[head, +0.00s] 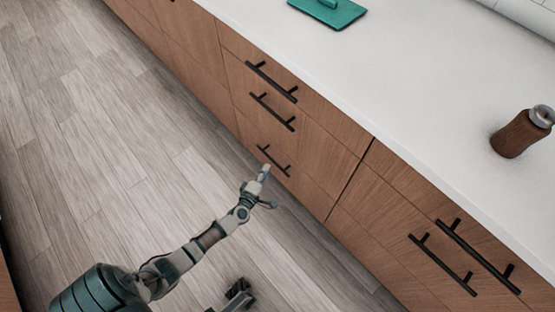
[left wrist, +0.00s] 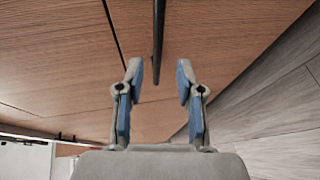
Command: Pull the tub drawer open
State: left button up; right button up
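The wooden island front has a stack of drawers with three black bar handles; the pictures do not say which is the tub drawer. My left gripper (head: 264,186) is close to the lowest handle (head: 273,160) of this stack. In the left wrist view, my left gripper (left wrist: 158,70) is open, with a finger on either side of the end of a dark handle bar (left wrist: 158,35). The fingers stand apart from the bar. The drawer fronts look closed. A dark piece at the bottom edge (head: 238,296) may be my right gripper; its fingers cannot be made out.
Two more black handles (head: 443,265) sit on the right-hand cabinet (head: 365,210). The wood plank floor (head: 90,150) beside the cabinets is clear.

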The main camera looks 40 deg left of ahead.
aim_at(272, 160)
pick_arm(q)
jog(key=b+x, duration=0.2)
jog(key=x, duration=0.4)
jog(key=shift+d+f, duration=0.1)
jog(key=shift+f, duration=0.1)
jog(key=shift+w+a+r, duration=0.1)
jog(key=shift+w+a, duration=0.15)
jog(key=shift+w, duration=0.2)
jog(key=shift+d, duration=0.1)
grip_shut()
